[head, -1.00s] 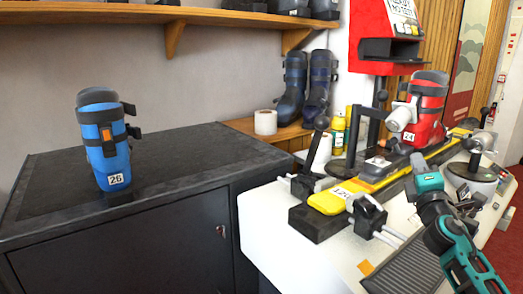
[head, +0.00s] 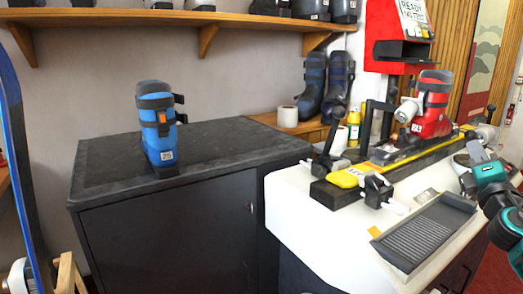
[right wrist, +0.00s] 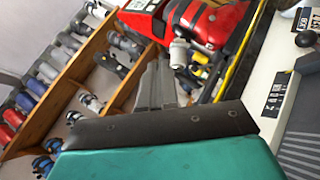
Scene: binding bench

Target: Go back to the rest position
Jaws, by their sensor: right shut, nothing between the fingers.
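My right gripper (head: 477,154) is at the right edge of the head view, a teal and dark arm above the right end of the white bench (head: 300,205). Its fingers are shut and empty. In the right wrist view the closed grey fingers (right wrist: 160,85) point up toward the red boot, with free space around them as far as I can see. My left gripper is not in view.
A blue boot (head: 155,125) stands on the dark cabinet (head: 100,190). A blue ski (head: 15,140) stands at the left edge.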

